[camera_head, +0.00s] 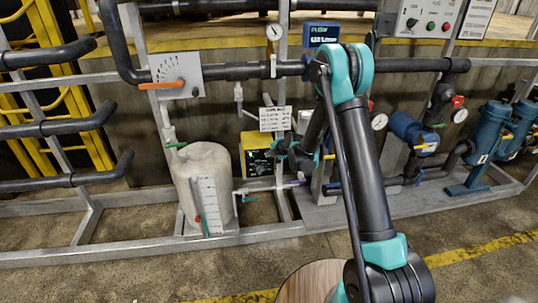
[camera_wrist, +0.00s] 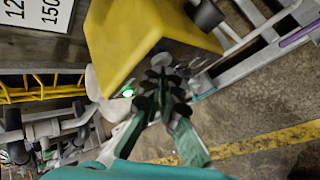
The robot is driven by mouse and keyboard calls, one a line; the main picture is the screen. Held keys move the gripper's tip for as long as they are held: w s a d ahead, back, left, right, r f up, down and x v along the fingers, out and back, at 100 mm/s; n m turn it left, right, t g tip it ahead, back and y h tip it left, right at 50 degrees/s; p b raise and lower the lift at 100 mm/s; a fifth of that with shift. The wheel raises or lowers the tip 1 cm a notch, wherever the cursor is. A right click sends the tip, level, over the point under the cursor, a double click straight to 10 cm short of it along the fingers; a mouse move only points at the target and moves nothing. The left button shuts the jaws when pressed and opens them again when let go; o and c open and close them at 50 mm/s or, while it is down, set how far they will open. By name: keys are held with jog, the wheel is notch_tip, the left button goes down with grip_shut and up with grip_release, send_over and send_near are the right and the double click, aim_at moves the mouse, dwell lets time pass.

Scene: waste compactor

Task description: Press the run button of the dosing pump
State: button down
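The dosing pump (camera_head: 258,160) is a yellow box with a dark front panel, standing right of the white tank in the head view. In the wrist view its yellow housing (camera_wrist: 150,28) fills the upper middle. A small lit green spot (camera_wrist: 128,92) shows by the housing's lower left edge; I cannot tell whether it is the run button. My gripper (camera_wrist: 164,82) is close in front of the pump's dark face, its fingertips drawn together with nothing seen between them. In the head view my gripper (camera_head: 287,152) is small and partly hidden by my arm. Contact cannot be told.
A white tank (camera_head: 205,185) stands left of the pump. A grey frame rail (camera_head: 120,248) runs along the floor in front. Dark pipes (camera_head: 230,72) run above. Blue equipment (camera_head: 490,140) stands at the right. The floor in front is open.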

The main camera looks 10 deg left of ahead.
jog(key=shift+s+d, duration=0.15)
jog(key=shift+d, duration=0.05)
dwell(0.3)
jog(key=s+d, duration=0.1)
jog(key=s, duration=0.4)
jog(key=shift+s+d, duration=0.3)
jog(key=shift+s, duration=0.1)
jog(key=s+d+r+m+g+h, duration=0.1)
jog(key=s+d+r+m+h, duration=0.1)
jog(key=s+d+r+m, duration=0.4)
jog(key=s+d+r+m+h, duration=0.1)
jog(key=s+d+r+m, duration=0.4)
jog(key=d, duration=0.4)
jog(key=s+d+m+h, duration=0.1)
jog(key=s+d+m, duration=0.3)
jog(key=s, duration=0.4)
jog(key=s+d+f+m+g+h, duration=0.1)
jog(key=s+d+m, duration=0.3)
jog(key=s+m, duration=0.3)
jog(key=s+d+m+g+h, duration=0.1)
jog(key=s+d+m, duration=0.4)
jog(key=s, duration=0.4)
jog(key=shift+f+m, duration=0.2)
jog(key=shift+m, duration=0.2)
jog(key=shift+d, duration=0.1)
